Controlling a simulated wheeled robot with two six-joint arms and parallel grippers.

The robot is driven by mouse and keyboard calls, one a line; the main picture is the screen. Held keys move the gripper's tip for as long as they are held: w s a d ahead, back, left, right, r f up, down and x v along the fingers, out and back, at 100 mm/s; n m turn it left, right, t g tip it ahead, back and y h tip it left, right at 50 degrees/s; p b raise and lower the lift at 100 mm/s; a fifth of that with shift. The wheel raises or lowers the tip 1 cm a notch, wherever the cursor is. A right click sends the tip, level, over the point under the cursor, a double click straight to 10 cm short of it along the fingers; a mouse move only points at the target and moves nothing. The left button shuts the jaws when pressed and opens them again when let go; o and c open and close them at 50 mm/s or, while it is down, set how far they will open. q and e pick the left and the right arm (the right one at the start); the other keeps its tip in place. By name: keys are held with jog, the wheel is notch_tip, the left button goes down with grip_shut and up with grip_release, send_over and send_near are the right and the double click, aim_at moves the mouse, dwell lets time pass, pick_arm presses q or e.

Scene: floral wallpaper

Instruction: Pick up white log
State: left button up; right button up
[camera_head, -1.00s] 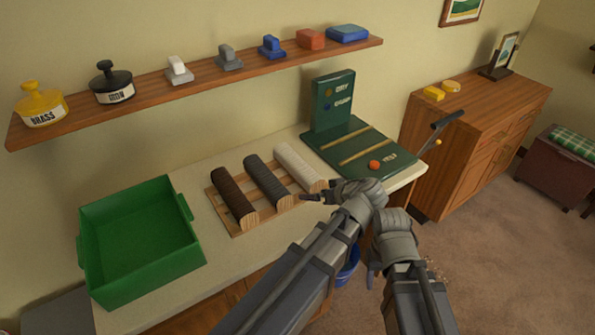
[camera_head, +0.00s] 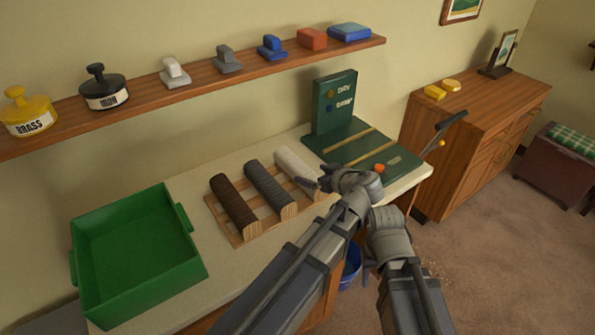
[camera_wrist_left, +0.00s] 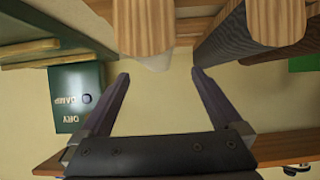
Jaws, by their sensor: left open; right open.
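The white log (camera_head: 296,165) lies on a wooden slatted rack (camera_head: 238,240), rightmost of three logs. Its near end is partly hidden by my left gripper in the head view. My left gripper (camera_head: 312,183) is open and empty at that near end. In the left wrist view, the white log's round wooden end (camera_wrist_left: 146,25) shows just above the gap between the open fingers (camera_wrist_left: 159,73). Contact cannot be judged. My right gripper (camera_head: 371,274) is low in front of the counter, mostly hidden by its own arm.
A dark grey log (camera_head: 268,187) and a brown log (camera_head: 232,202) lie left of the white log. A green bin (camera_head: 190,280) stands at the left. A green board (camera_head: 350,145) with an upright panel is behind right. A shelf (camera_head: 130,108) runs above.

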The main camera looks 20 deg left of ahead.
aim_at(303, 172)
pick_arm(q)
jog(key=shift+w+a+f+b, duration=0.15)
jog(key=shift+f+b, duration=0.05)
jog(key=shift+b, duration=0.1)
jog(key=shift+b+x, duration=0.4)
jog(key=shift+x, duration=0.6)
jog(key=shift+w+a+f+b, duration=0.1)
jog(key=shift+w+f+b, duration=0.1)
jog(key=shift+b, duration=0.1)
jog(key=x, duration=0.1)
jog(key=b+x, duration=0.1)
jog(key=x, duration=0.1)
jog(key=b+x, duration=0.1)
jog(key=shift+w+f, duration=0.2)
jog(key=shift+f, duration=0.15)
jog(key=shift+r, duration=0.1)
grip_shut()
